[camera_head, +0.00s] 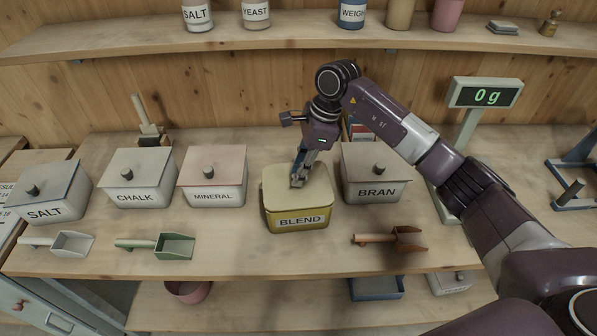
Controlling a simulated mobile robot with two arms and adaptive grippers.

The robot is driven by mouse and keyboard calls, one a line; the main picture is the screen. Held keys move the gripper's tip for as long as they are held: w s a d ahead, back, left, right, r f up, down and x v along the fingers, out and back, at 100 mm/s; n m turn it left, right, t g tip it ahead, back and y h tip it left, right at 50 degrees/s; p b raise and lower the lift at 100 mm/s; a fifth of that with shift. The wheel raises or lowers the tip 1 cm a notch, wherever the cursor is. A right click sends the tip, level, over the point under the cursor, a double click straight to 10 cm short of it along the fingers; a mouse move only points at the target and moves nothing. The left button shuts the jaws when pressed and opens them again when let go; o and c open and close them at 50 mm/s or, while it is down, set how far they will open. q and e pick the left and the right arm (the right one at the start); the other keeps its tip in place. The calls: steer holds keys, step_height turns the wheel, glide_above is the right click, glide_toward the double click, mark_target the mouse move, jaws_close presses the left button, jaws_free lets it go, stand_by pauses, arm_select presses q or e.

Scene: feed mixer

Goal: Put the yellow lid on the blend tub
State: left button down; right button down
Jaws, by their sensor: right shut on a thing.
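The blend tub (299,222) stands on the bench near the middle, yellow with a BLEND label on its front. The yellow lid (320,190) lies over the top of the tub, apparently level. I cannot tell whether it is fully seated. My right gripper (297,182) reaches down from above and is shut on the lid's knob, which the fingers mostly hide. My left gripper is not in view.
Lidded tubs of bran (375,187), mineral (213,192), chalk (137,191) and salt (46,209) flank the blend tub. Scoops (175,246) lie along the front edge. A scale display (486,95) reads 0 g. A shelf (300,33) runs above.

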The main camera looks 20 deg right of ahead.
stand_by(0.4)
steer(key=c, duration=1.7)
jaws_free()
steer(key=shift+o, duration=0.6)
steer(key=o, duration=0.3)
steer(key=shift+r, duration=0.15)
steer(key=shift+r+p, duration=1.95)
steer(key=shift+r, duration=2.45)
